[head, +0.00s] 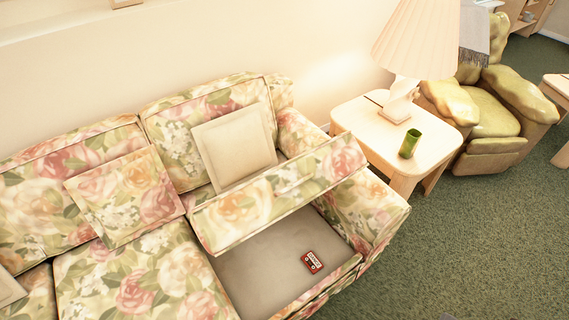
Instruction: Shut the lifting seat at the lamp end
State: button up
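The lifting seat (278,193) at the lamp end of the floral sofa is raised and tilted up at its front, its floral top leaning back toward the sofa back. Below it the open seat compartment (262,272) shows a plain grey-beige floor. A small red cassette-like item (312,262) lies in it near the right side. The lamp (405,55) with a pleated shade stands on a pale side table (364,128) beyond the sofa's right arm (370,207). My gripper is not in view.
A cream cushion (234,146) leans on the sofa back, close behind the raised seat. A floral cushion (125,196) lies to the left. A green cup (410,143) stands on the side table. Green carpet (470,230) is clear at right.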

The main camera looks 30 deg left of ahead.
aim_at(223, 222)
jog(key=j+u, duration=0.1)
jog(key=u, duration=0.3)
jog(key=j+u, duration=0.15)
jog(key=u, duration=0.3)
jog(key=j+u, duration=0.15)
jog(key=u, duration=0.25)
jog(key=k, duration=0.05)
